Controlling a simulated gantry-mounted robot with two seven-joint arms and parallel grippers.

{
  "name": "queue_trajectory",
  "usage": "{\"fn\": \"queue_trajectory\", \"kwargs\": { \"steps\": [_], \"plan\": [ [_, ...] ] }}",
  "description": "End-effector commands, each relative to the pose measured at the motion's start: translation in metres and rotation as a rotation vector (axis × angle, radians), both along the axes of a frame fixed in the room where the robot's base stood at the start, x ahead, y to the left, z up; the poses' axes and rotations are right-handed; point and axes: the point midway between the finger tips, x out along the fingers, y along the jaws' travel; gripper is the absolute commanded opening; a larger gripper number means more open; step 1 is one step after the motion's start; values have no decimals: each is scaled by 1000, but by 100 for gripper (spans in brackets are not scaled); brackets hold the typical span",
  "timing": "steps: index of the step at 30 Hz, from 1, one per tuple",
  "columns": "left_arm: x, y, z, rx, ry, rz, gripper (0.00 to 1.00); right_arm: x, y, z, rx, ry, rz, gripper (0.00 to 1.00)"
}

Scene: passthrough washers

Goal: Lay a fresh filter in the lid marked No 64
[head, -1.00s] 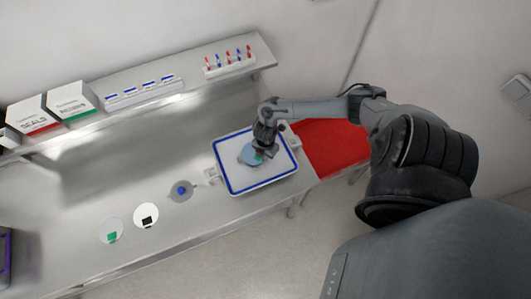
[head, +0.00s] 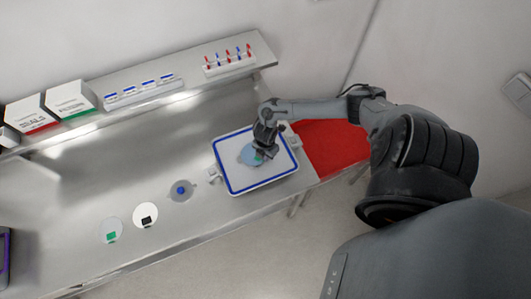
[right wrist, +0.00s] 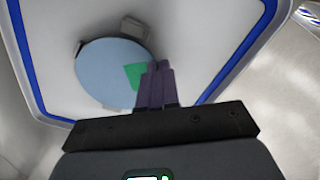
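A pale blue round filter (head: 247,155) with a green tab is over the white, blue-rimmed tray (head: 232,187); it also shows in the right wrist view (right wrist: 100,75). My right gripper (head: 262,153) is low over the tray at the filter's tab. In the right wrist view its dark fingers (right wrist: 156,75) are close together at the green tab (right wrist: 133,76) and appear shut on it. Small grey lugs (right wrist: 136,28) show at the filter's edge; what lies under it is hidden. No lid number is readable. My left gripper is not in view.
Left of the tray lie a grey disc with a blue knob (head: 181,190), a white disc with a black tab (head: 145,215) and a pale disc with a green tab (head: 110,230). A red area (head: 335,147) adjoins the tray's right. A shelf with boxes (head: 70,100) runs behind.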

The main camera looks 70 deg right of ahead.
Motion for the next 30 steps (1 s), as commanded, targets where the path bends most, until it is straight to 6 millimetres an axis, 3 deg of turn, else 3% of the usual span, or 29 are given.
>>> {"fn": "queue_trajectory", "kwargs": {
  "steps": [30],
  "plan": [
    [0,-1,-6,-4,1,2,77,0,0,-11,0,0,0,0]
  ]
}}
